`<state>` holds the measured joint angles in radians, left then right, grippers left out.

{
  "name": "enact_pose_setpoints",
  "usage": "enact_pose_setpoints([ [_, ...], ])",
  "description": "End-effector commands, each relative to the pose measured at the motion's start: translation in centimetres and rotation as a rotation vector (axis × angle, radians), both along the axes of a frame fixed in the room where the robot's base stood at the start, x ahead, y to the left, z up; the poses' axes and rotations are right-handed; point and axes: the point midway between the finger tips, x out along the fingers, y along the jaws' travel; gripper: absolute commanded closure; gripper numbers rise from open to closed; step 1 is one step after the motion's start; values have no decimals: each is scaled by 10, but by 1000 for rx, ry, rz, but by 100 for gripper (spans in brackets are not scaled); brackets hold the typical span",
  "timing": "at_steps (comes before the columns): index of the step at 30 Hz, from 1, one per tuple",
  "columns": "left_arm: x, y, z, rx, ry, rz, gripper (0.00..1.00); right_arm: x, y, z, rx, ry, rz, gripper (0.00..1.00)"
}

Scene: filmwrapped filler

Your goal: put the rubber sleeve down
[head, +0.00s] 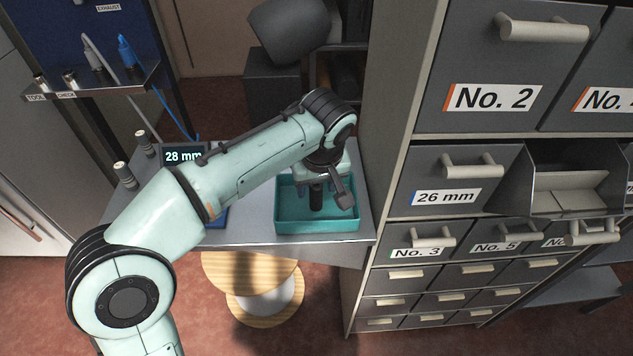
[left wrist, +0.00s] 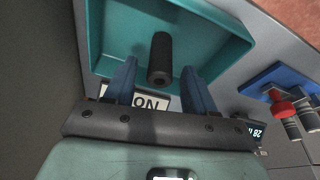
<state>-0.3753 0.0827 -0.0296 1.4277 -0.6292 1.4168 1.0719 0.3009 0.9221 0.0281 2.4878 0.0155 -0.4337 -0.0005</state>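The black rubber sleeve (head: 316,196) is in the teal tray (head: 345,226) on the metal table and looks upright. My left gripper (head: 318,182) is low over the tray, with its wrist hiding part of it. In the left wrist view the sleeve (left wrist: 160,58) is in the tray (left wrist: 105,30), in line with the gap of my left gripper (left wrist: 160,90). Its two blue fingers are apart, with clear space on both sides of the sleeve. My right gripper does not show.
A grey drawer cabinet (head: 382,165) stands close on the right, with an open drawer (head: 570,190). A display reading 28 mm (head: 184,155) and knobs are on the table's left. A wooden spool (head: 265,308) is below the table. A tool shelf (head: 90,78) is at the left.

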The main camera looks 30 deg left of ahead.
Motion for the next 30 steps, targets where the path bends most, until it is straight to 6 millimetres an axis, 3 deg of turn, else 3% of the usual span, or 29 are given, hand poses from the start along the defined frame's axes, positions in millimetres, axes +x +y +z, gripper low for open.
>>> enact_pose_setpoints([
  [11, -1, -1, 10, 0, -1, -1, 46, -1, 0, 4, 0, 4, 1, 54],
  [24, -18, -18, 96, 0, -3, -1, 46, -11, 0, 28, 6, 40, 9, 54],
  [30, -22, -22, 117, 1, -1, -1, 46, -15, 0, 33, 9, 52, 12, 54],
])
